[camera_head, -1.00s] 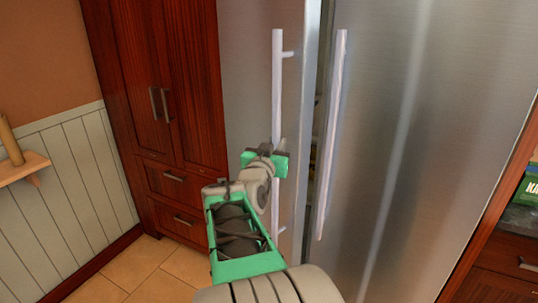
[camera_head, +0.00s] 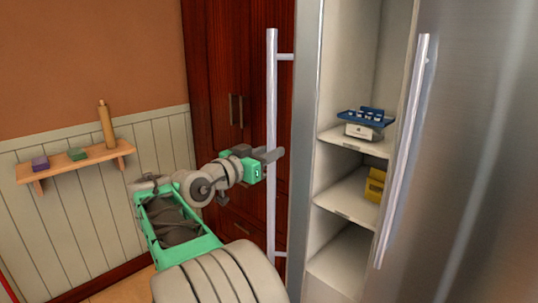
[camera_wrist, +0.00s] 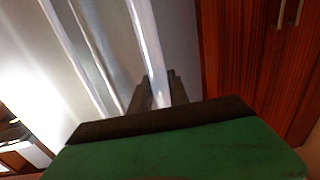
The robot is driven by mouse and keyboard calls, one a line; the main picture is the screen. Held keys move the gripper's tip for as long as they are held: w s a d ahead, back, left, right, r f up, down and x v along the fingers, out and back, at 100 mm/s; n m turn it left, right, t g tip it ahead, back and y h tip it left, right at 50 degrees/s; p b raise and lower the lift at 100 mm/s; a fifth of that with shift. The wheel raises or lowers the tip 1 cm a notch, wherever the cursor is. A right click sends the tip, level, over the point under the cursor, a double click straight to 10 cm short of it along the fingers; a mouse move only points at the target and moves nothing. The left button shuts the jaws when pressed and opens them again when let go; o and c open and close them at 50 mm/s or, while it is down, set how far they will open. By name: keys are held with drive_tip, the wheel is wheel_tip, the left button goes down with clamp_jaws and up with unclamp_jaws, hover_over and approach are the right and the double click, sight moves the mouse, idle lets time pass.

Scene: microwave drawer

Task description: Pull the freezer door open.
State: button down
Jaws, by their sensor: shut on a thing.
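The freezer door (camera_head: 305,120) is the left steel door, swung open towards me and seen nearly edge-on. Its long vertical bar handle (camera_head: 271,90) stands on the door's left side. My gripper (camera_head: 272,156) is at the middle of this handle, shut on it. In the wrist view my gripper's fingers (camera_wrist: 156,92) sit on either side of the pale handle bar (camera_wrist: 147,45). The white freezer interior (camera_head: 350,195) with shelves shows between the two doors.
The right steel door (camera_head: 470,150) is shut, with its own bar handle (camera_head: 402,150). A blue and white box (camera_head: 364,122) and a yellow box (camera_head: 375,186) stand on the shelves. A dark wood cabinet (camera_head: 215,60) is behind the open door. A wall shelf (camera_head: 75,165) is at left.

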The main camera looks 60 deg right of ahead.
drive_tip(key=shift+w+r, duration=0.1)
drive_tip(key=shift+r, duration=0.15)
drive_tip(key=c, duration=1.6)
unclamp_jaws()
drive_tip(key=shift+d, duration=0.1)
drive_tip(key=shift+c, duration=0.2)
drive_tip(key=shift+o, duration=0.7)
drive_tip(key=shift+d+f, duration=0.15)
drive_tip(key=shift+o, duration=1.1)
drive_tip(key=shift+a+f, duration=0.1)
drive_tip(key=shift+a, duration=0.1)
